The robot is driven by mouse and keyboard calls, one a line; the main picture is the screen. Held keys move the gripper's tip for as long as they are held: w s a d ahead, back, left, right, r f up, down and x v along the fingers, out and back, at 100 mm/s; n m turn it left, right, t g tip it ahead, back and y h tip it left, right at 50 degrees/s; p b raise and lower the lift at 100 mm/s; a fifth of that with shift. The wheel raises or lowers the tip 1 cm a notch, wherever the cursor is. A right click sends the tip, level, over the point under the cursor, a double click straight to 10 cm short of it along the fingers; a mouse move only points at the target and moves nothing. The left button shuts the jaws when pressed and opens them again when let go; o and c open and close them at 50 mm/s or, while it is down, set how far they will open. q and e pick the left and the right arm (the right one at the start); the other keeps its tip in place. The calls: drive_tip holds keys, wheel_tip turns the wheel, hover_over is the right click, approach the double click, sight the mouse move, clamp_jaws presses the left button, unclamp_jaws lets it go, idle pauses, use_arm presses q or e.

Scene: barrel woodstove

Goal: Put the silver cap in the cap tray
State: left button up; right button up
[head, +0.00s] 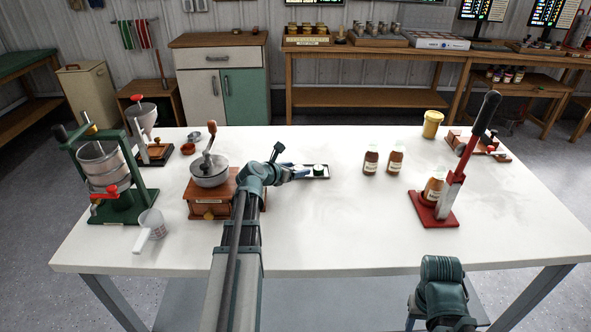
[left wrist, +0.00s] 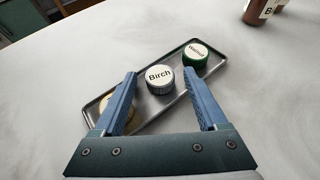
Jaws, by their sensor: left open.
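The silver cap (left wrist: 160,80), labelled Birch, stands upright in the middle of the long cap tray (left wrist: 148,125) in the left wrist view. A green cap (left wrist: 195,55) labelled Walnut stands at the tray's far right end. A gold cap (left wrist: 105,105) is at the near left end, partly hidden by a finger. My left gripper (left wrist: 160,92) is open, its fingers apart at either side of the tray's middle, with the silver cap visible between and beyond the tips. In the head view, the tray (head: 326,173) lies right of the left gripper (head: 302,171).
A grinder (head: 212,175) stands just left of my left arm. Two brown bottles (head: 371,162) stand right of the tray. A red lever press (head: 433,213) holding a bottle and a yellow jar (head: 432,124) are further right. The table (head: 340,230) is clear in front.

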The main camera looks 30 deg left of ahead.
use_arm(q)
drive_tip(key=shift+s+r+p, duration=0.1)
drive_tip(key=shift+r+p, duration=0.2)
drive_tip(key=p+v, duration=0.4)
drive_tip(key=v, duration=0.6)
drive_tip(key=shift+s+r+p, duration=0.15)
drive_tip(key=shift+s+p, duration=0.1)
drive_tip(key=shift+p, duration=0.05)
drive_tip(key=shift+s+r, duration=0.15)
drive_tip(key=shift+s, duration=0.4)
